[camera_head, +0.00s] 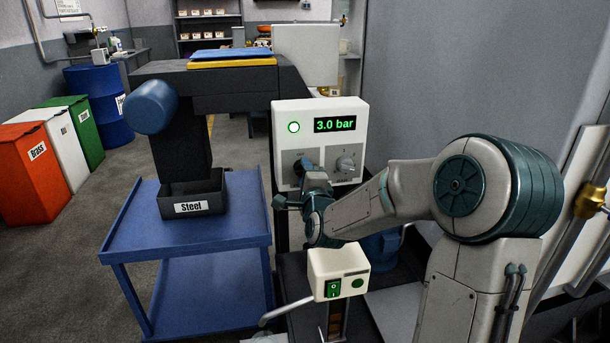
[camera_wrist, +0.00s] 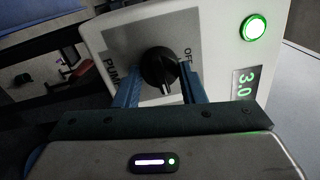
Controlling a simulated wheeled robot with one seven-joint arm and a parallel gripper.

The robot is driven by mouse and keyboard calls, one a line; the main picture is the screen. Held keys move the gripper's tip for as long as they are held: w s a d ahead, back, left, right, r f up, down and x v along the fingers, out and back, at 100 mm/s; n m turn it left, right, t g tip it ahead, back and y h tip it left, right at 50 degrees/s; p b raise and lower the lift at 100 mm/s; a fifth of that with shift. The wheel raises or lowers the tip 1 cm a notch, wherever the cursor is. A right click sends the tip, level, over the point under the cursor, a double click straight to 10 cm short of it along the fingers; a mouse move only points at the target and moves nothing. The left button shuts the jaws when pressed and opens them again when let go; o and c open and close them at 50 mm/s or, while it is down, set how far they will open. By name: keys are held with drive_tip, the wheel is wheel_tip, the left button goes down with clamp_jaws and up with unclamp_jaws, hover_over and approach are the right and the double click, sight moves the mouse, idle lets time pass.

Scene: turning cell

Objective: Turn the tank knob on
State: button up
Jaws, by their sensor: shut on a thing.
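The white control box (camera_head: 287,178) has a black rotary knob (camera_head: 302,166) at its lower left, mostly hidden behind my gripper (camera_head: 302,188). In the wrist view the black knob (camera_wrist: 160,66) sits between the two blue fingers of my gripper (camera_wrist: 158,88), which is shut on it. A pale pointer mark on the knob faces down in that view, away from the OFF label at its upper right. A label reading like "PUMP" is beside it on the left, partly covered. A grey knob (camera_head: 346,163) is on the box to the right of the black one.
A green light (camera_head: 294,127) glows on the box, and its display (camera_head: 335,125) reads 3.0 bar. A smaller switch box (camera_head: 326,271) stands below my gripper. A blue cart (camera_head: 232,235) with a "Steel" bin (camera_head: 192,207) is at left.

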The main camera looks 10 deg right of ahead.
drive_tip(key=shift+m, duration=0.5)
drive_tip(key=o, duration=1)
drive_tip(key=shift+a, duration=0.1)
drive_tip(key=shift+s+f+b, duration=0.15)
drive_tip(key=shift+s+b, duration=0.25)
drive_tip(key=shift+s, duration=1.9)
drive_tip(key=shift+s+f+b, duration=0.2)
drive_tip(key=shift+s+b, duration=0.2)
drive_tip(key=shift+s, duration=1.9)
drive_tip(key=shift+s+f+b, duration=0.15)
drive_tip(key=shift+s+b, duration=0.25)
drive_tip(key=shift+s, duration=1.9)
